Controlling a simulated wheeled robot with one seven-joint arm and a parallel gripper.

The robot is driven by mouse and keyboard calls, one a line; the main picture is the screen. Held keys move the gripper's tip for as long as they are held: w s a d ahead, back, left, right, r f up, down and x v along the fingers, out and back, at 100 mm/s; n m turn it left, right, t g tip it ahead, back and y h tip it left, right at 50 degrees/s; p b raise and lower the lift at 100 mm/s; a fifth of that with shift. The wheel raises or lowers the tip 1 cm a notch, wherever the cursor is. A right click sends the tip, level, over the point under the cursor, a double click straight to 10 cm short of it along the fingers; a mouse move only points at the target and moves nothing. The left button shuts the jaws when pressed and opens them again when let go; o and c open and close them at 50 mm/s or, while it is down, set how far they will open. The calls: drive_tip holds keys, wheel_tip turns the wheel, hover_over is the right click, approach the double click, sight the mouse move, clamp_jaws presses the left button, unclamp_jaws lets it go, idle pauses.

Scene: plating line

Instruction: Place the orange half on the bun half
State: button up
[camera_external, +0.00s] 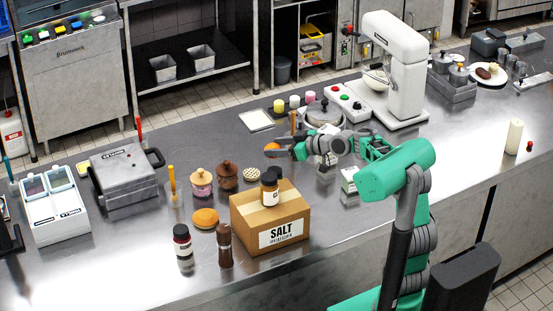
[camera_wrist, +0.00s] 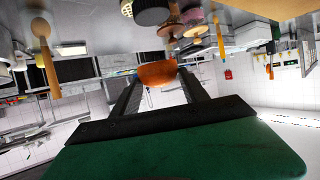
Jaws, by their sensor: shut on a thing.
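The orange half (camera_external: 271,147) is between the tips of my gripper (camera_external: 277,150), which is shut on it and holds it above the steel counter. In the wrist view the orange half (camera_wrist: 157,74) sits between the two dark fingers of my gripper (camera_wrist: 157,84). The bun half (camera_external: 205,218) is a round golden-brown dome on the counter, left of the cardboard box and well apart from my gripper, nearer the camera. I cannot surely make out the bun half in the wrist view.
The SALT box (camera_external: 271,220) with dark-lidded jars on top stands between my arm and the bun half. A dark-capped jar (camera_external: 183,244) and a brown grinder (camera_external: 225,246) stand close to the bun. Behind it are a pink pot (camera_external: 201,184) and a brown pot (camera_external: 227,177).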

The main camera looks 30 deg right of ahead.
drive_tip(key=w+a+r+n+g+y, duration=0.25)
drive_tip(key=a+n+g+y, duration=0.2)
drive_tip(key=a, duration=0.85)
drive_tip(key=n+g+y+p, duration=0.1)
drive_tip(key=n+g+p, duration=0.1)
drive_tip(key=n+g, duration=0.5)
hover_over(210, 213)
wheel_tip(210, 213, down, 6)
drive_tip(key=shift+m+t+y, duration=0.25)
wheel_tip(210, 213, down, 10)
drive_tip(key=shift+a+r, duration=0.1)
drive_tip(key=shift+r, duration=0.15)
drive_tip(key=shift+f, duration=0.25)
drive_tip(key=o, duration=1.4)
drive_tip(key=shift+r, duration=0.1)
